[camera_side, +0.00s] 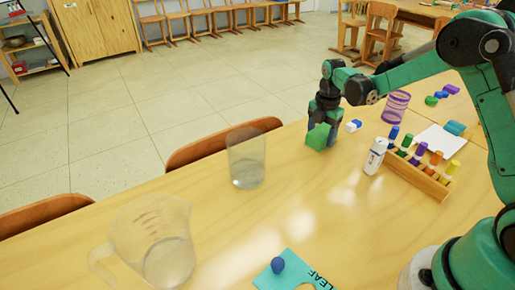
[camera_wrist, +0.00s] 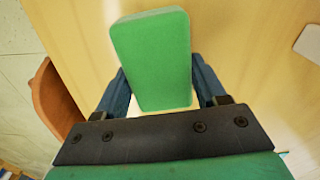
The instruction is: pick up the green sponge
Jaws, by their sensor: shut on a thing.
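The green sponge (camera_side: 317,137) is a plain green block near the far edge of the table in the side view. My gripper (camera_side: 324,122) points down and is shut on it. In the wrist view the sponge (camera_wrist: 152,55) sits between my two dark blue fingers, one against each side, and extends up past them. Its underside is hidden, so I cannot tell whether it touches the table or hangs just above it.
A blue-and-white eraser (camera_side: 353,126), a purple mesh cup (camera_side: 396,106), a white bottle (camera_side: 375,156) and a wooden rack (camera_side: 413,178) with coloured pieces stand right of the sponge. A clear tumbler (camera_side: 246,160) and jug (camera_side: 151,243) stand left. The table's centre is clear.

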